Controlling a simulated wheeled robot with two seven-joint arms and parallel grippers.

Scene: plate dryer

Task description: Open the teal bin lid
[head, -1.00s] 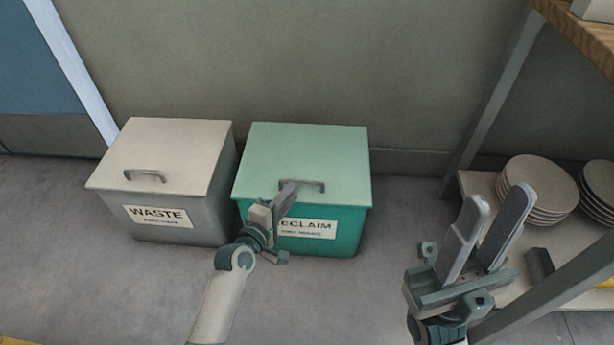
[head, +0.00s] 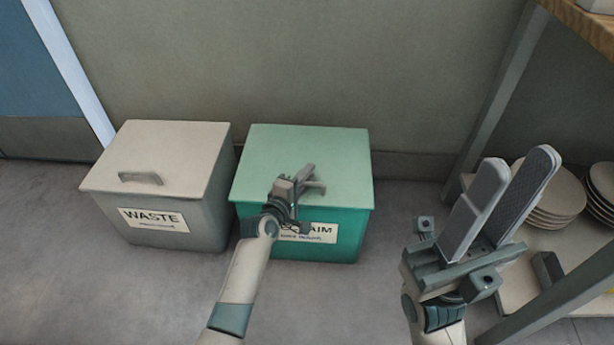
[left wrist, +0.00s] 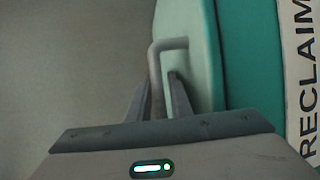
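The teal bin (head: 345,222), labelled RECLAIM, stands on the floor against the wall. Its pale green lid (head: 300,145) is closed. The lid's grey handle (head: 318,187) is near the front edge and also shows in the left wrist view (left wrist: 154,70). My left gripper (head: 303,175) is at this handle and partly hides the label. In the left wrist view its fingers (left wrist: 158,90) are apart, with the handle bar between them and a gap beside the right finger. My right gripper (head: 518,165) is open and empty, raised at the right, away from the bin.
A grey WASTE bin (head: 196,222) with a closed lid (head: 180,145) stands close on the left of the teal bin. At the right is a rack with a metal post (head: 500,95) and stacked plates (head: 555,195). The floor in front is clear.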

